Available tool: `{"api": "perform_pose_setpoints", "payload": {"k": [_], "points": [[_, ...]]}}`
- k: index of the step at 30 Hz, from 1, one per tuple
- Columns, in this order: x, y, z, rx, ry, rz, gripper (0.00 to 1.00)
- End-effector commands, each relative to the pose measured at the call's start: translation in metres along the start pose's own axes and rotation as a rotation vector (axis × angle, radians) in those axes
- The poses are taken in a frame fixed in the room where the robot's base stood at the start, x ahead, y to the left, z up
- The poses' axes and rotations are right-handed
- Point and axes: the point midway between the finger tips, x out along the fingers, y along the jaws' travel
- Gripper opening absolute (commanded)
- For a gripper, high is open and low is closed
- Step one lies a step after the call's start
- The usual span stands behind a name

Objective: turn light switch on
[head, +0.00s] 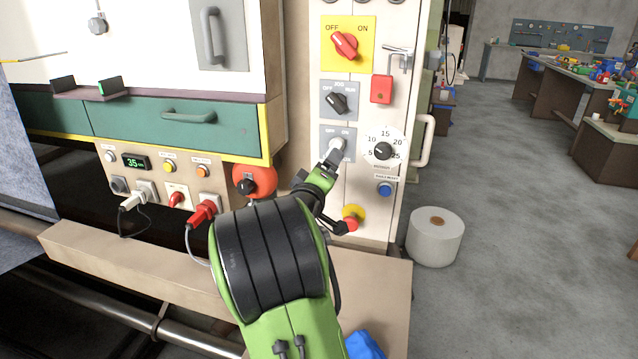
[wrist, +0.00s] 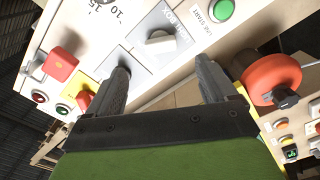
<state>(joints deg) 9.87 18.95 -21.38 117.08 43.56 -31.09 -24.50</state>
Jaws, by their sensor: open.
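The likely light switch is a pale grey rotary knob (head: 336,146) on a grey plate low on the beige control panel. In the wrist view the knob (wrist: 160,42) shows ahead, between and just beyond my fingertips. My gripper (head: 326,167) is open and empty, just below the knob in the head view. In the wrist view my gripper (wrist: 165,80) has its fingers spread wide, and I see no contact with the knob.
Above are a black rotary switch (head: 338,102) and a red OFF/ON switch (head: 345,43) on yellow. A numbered dial (head: 383,151) is close on the right. A blue button (head: 385,190), a red-and-yellow button (head: 352,216) and an orange round switch (head: 262,180) are also nearby.

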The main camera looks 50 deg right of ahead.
Motion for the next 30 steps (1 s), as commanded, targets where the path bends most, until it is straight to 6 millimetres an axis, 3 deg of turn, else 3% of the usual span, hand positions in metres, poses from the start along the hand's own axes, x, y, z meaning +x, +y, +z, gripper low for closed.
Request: {"api": "perform_pose_setpoints", "payload": {"k": [3, 8, 26, 30], "points": [[-0.030, -0.002, 0.000, 0.000, 0.004, -0.005, 0.85], [-0.051, -0.001, 0.000, 0.000, 0.001, -0.001, 0.85], [-0.055, 0.000, 0.001, 0.000, -0.002, 0.000, 0.85], [-0.068, -0.007, 0.008, 0.109, -0.048, -0.095, 0.85]]}}
